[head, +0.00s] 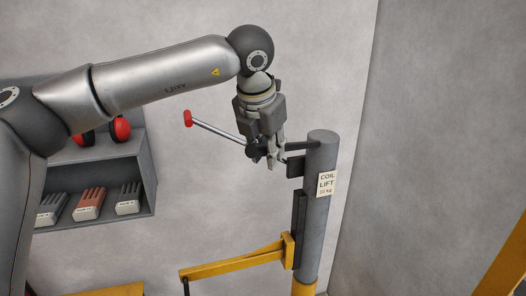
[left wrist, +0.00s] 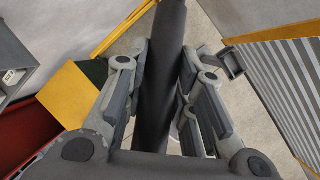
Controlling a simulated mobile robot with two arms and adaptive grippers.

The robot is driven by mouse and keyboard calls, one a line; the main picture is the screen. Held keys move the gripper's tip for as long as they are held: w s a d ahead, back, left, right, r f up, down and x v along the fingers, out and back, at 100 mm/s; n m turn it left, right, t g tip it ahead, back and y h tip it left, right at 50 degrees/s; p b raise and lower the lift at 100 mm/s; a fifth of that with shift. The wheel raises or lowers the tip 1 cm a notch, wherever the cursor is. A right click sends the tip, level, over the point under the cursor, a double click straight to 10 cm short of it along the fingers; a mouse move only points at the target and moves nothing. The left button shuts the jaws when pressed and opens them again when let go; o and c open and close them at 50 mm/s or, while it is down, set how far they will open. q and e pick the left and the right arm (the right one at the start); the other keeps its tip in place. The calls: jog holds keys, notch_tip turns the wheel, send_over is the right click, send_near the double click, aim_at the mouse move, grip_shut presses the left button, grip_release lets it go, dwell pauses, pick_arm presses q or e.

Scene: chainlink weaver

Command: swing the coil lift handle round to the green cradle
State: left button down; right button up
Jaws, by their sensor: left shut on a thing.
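The coil lift is a grey post (head: 319,215) with a "COIL LIFT" sign, at the right of the head view. Its handle (head: 215,130) is a thin metal rod with a red knob at the upper left end. The rod runs down right to a dark part at the fingers. My left gripper (head: 267,160) points down just left of the post top, shut on the handle. In the left wrist view a dark round bar (left wrist: 163,85) runs between the two fingers. The fingers hide part of the joint to the post. I cannot make out the green cradle for sure.
A yellow arm (head: 235,260) sticks out left from the post, below the gripper. Yellow framing (head: 505,255) stands at the lower right. The wall behind is bare.

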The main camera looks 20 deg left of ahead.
pick_arm(q)
jog(key=d+n+y+b, duration=0.1)
jog(key=d+n, duration=0.3)
jog(key=d, duration=0.9)
jog(key=shift+s+r+y+b, duration=0.15)
jog(key=shift+s+y+b, duration=0.25)
jog(key=shift+b, duration=0.5)
jog(key=c, duration=1.2)
grip_release()
jog(key=shift+s, duration=0.1)
jog(key=v, duration=1.2)
